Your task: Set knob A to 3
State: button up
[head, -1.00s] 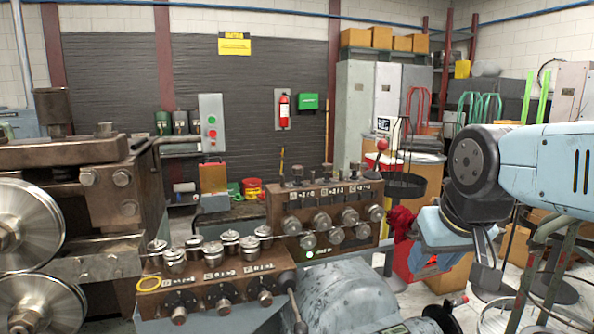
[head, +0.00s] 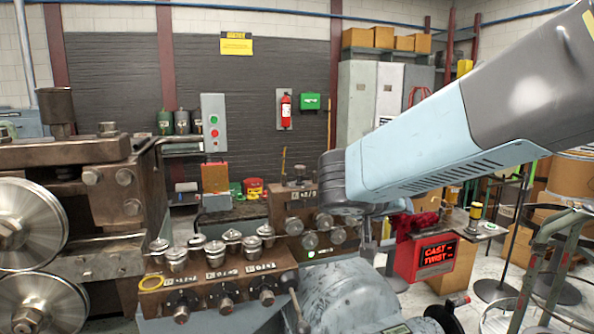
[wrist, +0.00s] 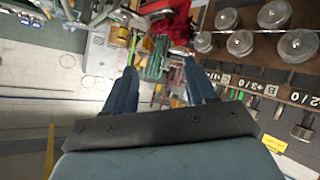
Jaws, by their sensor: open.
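Several round metal knobs with lettered number plates sit on two brown blocks. The rear block (head: 282,210) is partly hidden behind my arm; the front block (head: 205,290) is in clear view. In the wrist view a row of steel knobs (wrist: 240,43) shows at the upper right, beside plates, one of which reads B (wrist: 247,84). I cannot make out for certain which knob is A. My gripper (wrist: 162,80) is open and empty, its two blue fingers apart. The right finger overlaps the block's edge in the picture; no contact with a knob shows.
A grey rounded housing (head: 350,295) stands in front of the rear block. Large steel rollers (head: 30,225) are at the left. A red sign box (head: 432,257) reading CAST TWIST stands right of the block. A green-legged stand (head: 560,260) is at the far right.

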jog(key=w+a+r+t+y, duration=0.15)
jog(key=w+a+t, duration=0.4)
jog(key=a, duration=0.55)
jog(key=n+t+y, duration=0.1)
jog(key=t+y, duration=0.2)
send_near(298, 171)
jog(key=x, duration=1.1)
jog(key=shift+w+d, duration=0.2)
jog(key=shift+w, duration=0.05)
jog(key=c, duration=0.9)
jog(key=shift+s+a, duration=0.1)
jog(key=shift+a, duration=0.3)
jog(key=shift+d+h, duration=0.25)
jog(key=shift+c, duration=0.2)
